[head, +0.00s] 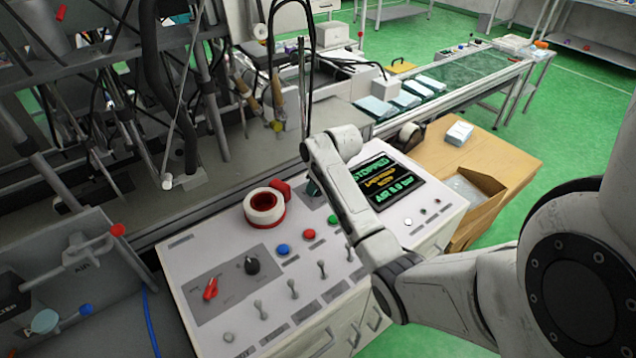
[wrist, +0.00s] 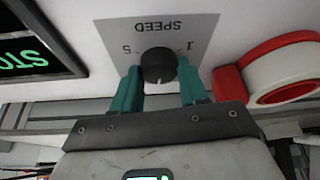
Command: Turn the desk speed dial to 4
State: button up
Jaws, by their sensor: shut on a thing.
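The speed dial (wrist: 158,62) is a round black knob on a grey plate marked SPEED (wrist: 165,28), upside down in the wrist view. The 5 is on the picture left and the 1 on the right. A small pale mark shows at the knob's lower edge, roughly between the two numbers. My gripper (wrist: 160,84) has its teal fingers on either side of the knob and is shut on it. In the head view my gripper (head: 313,187) shows only as a bit of teal behind my arm, which hides the speed dial.
A red-and-white tape roll (head: 264,207) sits close to my gripper. The screen (head: 388,180) reads STOPPED and lies on the other side. Blue (head: 283,249), red (head: 309,234) and green buttons, several toggles, a red switch (head: 210,289) and another black knob (head: 252,265) share the desk.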

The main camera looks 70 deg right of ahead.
jog(key=m+p, duration=0.1)
jog(key=m, duration=0.1)
jog(key=m+g+h+p, duration=0.1)
jog(key=m+p, duration=0.1)
jog(key=m, duration=0.1)
jog(key=shift+w+a, duration=0.15)
jog(key=shift+a, duration=0.05)
jog(key=m+g, duration=0.1)
jog(key=m, duration=0.1)
jog(key=m+g+h, duration=0.1)
jog(key=m, duration=0.2)
jog(key=shift+w+m+h, duration=0.1)
jog(key=shift+m+h, duration=0.2)
jog(key=o, duration=1)
jog(key=v, duration=1)
jog(key=shift+a+r, duration=0.15)
jog(key=shift+r, duration=0.2)
